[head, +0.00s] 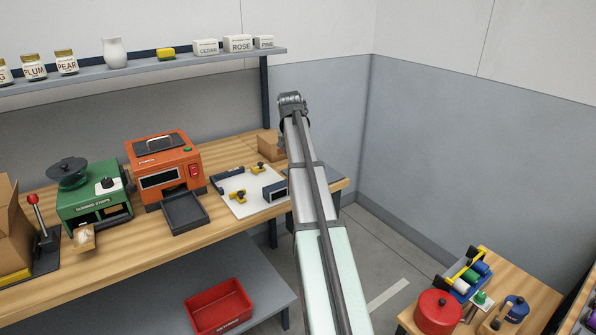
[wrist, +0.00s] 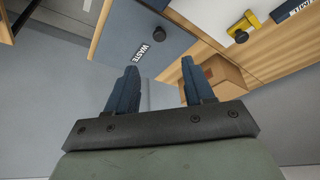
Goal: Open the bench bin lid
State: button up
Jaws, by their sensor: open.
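The bin lid is a flat blue-grey panel marked WASTE (wrist: 128,38) in the wrist view, with a round dark knob (wrist: 159,34) on it. It looks flat in the bench top, so it appears closed. In the head view a grey strip of the lid (head: 328,172) shows at the bench's right end, partly hidden behind my arm. My gripper (wrist: 159,66) is open and empty in the wrist view. Its fingertips point toward the lid, with the knob beyond the gap between them. I cannot tell how far apart they are. The fingers are not clear in the head view.
A cardboard box (head: 268,147) stands near the lid, and a white fixture board (head: 240,207) lies left of it. An orange machine (head: 164,168) and a green machine (head: 93,200) stand farther left. A shelf (head: 150,66) runs above the bench. A wall (head: 470,160) is at the right.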

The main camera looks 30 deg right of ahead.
jog(key=x, duration=1.2)
jog(key=shift+f, duration=0.1)
jog(key=shift+c, duration=0.4)
grip_shut()
